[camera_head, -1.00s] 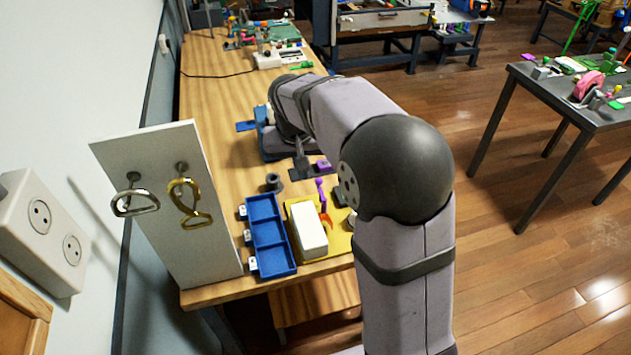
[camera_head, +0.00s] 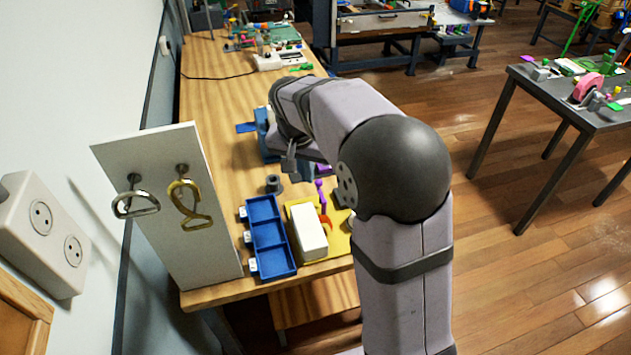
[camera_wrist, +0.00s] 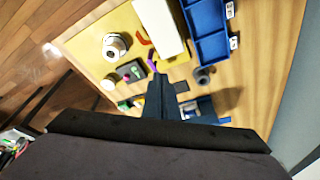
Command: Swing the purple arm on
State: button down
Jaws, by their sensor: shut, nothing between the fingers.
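The purple arm (camera_head: 320,190) is a thin piece with a rounded end, by the yellow board on the bench. In the wrist view a purple piece (camera_wrist: 152,65) shows just beyond my fingertips; I cannot tell if they touch it. My gripper (camera_head: 290,168) is shut and empty, above the bench on the far side of the purple arm in the head view. In the wrist view my gripper (camera_wrist: 158,80) points toward the purple piece. The purple arm's mount is too small to make out.
The yellow board (camera_head: 336,240) carries a white block (camera_head: 308,230) and an orange-red piece (camera_head: 326,222). A blue tray (camera_head: 268,235) lies left of it, with a dark ring (camera_head: 273,183) beyond. A white panel (camera_head: 165,220) with two hanging metal rings stands further left.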

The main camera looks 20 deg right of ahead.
aim_at(316, 182)
jog(key=p+x, duration=0.3)
jog(key=x, duration=0.6)
jog(key=shift+f, duration=0.3)
jog(key=shift+w+d+f+p, duration=0.15)
jog(key=shift+w+d+p, duration=0.4)
jog(key=shift+w, duration=0.3)
jog(key=shift+w+d+f+p, duration=0.15)
jog(key=shift+w+d+p, duration=0.4)
jog(key=shift+w, duration=0.3)
